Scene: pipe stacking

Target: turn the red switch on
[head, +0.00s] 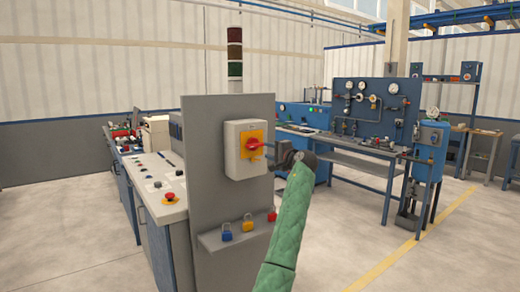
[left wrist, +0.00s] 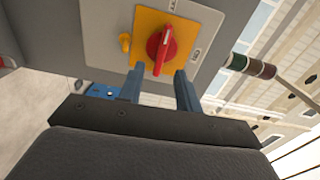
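The red switch (head: 253,144) is a rotary knob on a yellow plate (head: 244,153), on a light grey box fixed to an upright grey panel. In the left wrist view the red knob (left wrist: 162,48) stands nearly in line with the fingers, slightly tilted, on its yellow plate (left wrist: 182,38). My left gripper (head: 266,148) comes to the box from the right. Its two blue fingers (left wrist: 159,73) are apart, one each side of the knob's near end. I cannot tell whether they touch it. The small labels beside the knob are not readable. My right gripper is not in view.
A ledge (head: 236,236) below the box carries blue, yellow and red padlocks. A control desk (head: 160,185) stands left of the panel, and a signal tower (head: 235,60) rises behind it. A blue gauge bench (head: 365,115) stands back right. The floor between is clear.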

